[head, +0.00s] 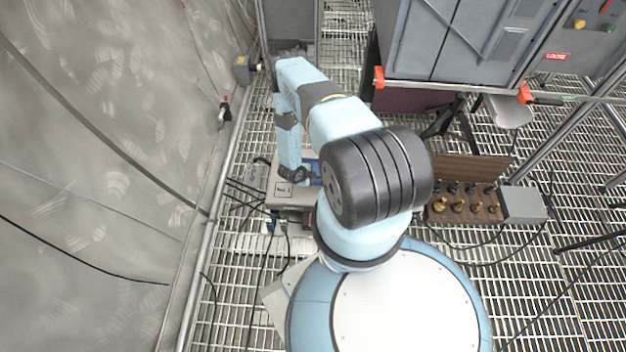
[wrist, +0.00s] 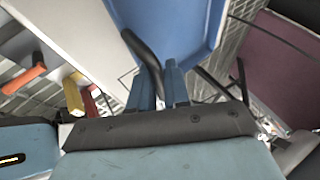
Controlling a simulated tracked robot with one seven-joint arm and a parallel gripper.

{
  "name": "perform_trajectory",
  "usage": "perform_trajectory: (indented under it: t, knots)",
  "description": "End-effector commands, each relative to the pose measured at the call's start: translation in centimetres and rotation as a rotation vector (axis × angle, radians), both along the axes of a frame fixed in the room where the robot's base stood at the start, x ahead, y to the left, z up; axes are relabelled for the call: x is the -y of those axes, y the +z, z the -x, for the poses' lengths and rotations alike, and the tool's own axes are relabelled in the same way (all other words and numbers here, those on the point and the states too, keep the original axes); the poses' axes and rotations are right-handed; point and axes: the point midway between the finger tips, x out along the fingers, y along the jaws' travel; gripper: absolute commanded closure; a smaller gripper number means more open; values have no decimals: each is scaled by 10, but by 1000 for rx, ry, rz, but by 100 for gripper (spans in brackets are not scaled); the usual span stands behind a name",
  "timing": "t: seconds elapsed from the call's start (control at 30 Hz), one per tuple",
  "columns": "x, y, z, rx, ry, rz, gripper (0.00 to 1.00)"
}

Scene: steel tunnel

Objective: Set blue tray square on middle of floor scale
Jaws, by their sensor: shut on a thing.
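The blue tray (wrist: 175,25) fills the top middle of the wrist view, its rim nearest my gripper. My gripper (wrist: 163,80) is shut on the near edge of the tray, beside a dark curved bar that looks like a handle. In the head view only a small blue part of the tray (head: 314,171) shows past my arm. The floor scale (head: 283,190) looks like the pale low box beside it, partly hidden by my arm. A pale flat surface (wrist: 85,22) left of the tray in the wrist view may be its plate. I cannot tell whether the tray touches the scale.
A curved grey wall (head: 100,150) with a pipe and cables stands on the left. A grey cabinet (head: 455,40) stands at the back right. A brown rack (head: 465,205) of brass fittings and a grey box (head: 523,205) sit on the grated floor at right.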

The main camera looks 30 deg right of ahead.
Motion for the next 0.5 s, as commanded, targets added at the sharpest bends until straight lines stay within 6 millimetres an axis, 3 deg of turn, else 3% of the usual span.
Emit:
perform_trajectory:
  t: [0.3, 0.5]
  knots:
    - [5, -20, -16, 1, -1, 1, 100]
    - [4, -43, -15, 0, -1, 1, 100]
